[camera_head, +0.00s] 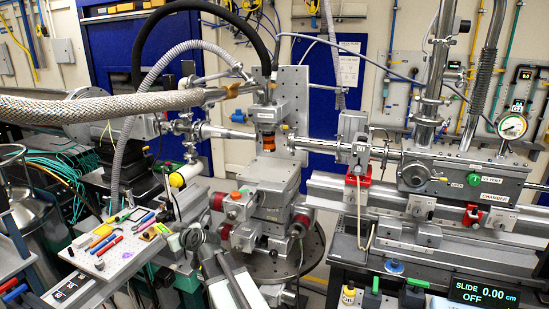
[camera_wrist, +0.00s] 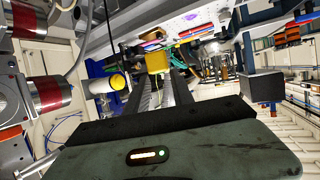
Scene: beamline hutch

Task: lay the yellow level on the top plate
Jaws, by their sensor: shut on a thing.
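The yellow level (camera_wrist: 158,61) shows in the wrist view as a small yellow block at the tips of my gripper (camera_wrist: 160,75). The two dark fingers are shut on it. The grey stage stack (camera_head: 268,172) stands in the middle of the head view, right of and beyond my gripper. Its flat upper face looks like the top plate, but I cannot tell for certain.
A white tool board (camera_head: 118,262) with pens and small tools lies at left; it also shows in the wrist view (camera_wrist: 205,18). A yellow-ended cylinder (camera_head: 177,180) and red-ended actuators (camera_head: 218,201) stick out near the stage. A nozzle with an orange ring (camera_head: 268,138) hangs above the stack.

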